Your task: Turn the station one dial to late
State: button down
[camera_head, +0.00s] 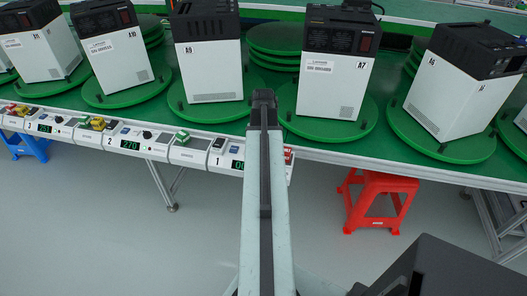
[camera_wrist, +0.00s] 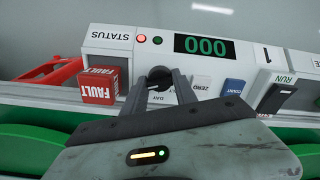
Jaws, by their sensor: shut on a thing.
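The station one panel (camera_wrist: 120,40) shows upside down in the wrist view, with a green 000 display (camera_wrist: 207,46). Its black round dial (camera_wrist: 159,72) sits below the lights, left of the ZERO button (camera_wrist: 202,84). My gripper (camera_wrist: 161,84) has its two fingers closed on the dial from either side. A DAY label shows between the fingers; the dial's pointer and any late mark cannot be made out. In the head view the station one panel (camera_head: 204,158) is partly covered by my arm, and the dial and fingertips are hidden.
A red FAULT block (camera_wrist: 98,86) stands close left of the dial, a blue COUNT button (camera_wrist: 233,88) to the right. White-and-black machines (camera_head: 334,65) stand on green turntables (camera_head: 328,126) behind the panels. A red stool (camera_head: 383,200) is under the line.

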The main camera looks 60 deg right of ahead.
jog(key=c, duration=1)
grip_release()
jog(key=shift+o, duration=0.2)
notch_tip(320, 180, up, 8)
jog(key=p, duration=0.8)
jog(key=shift+f, duration=0.15)
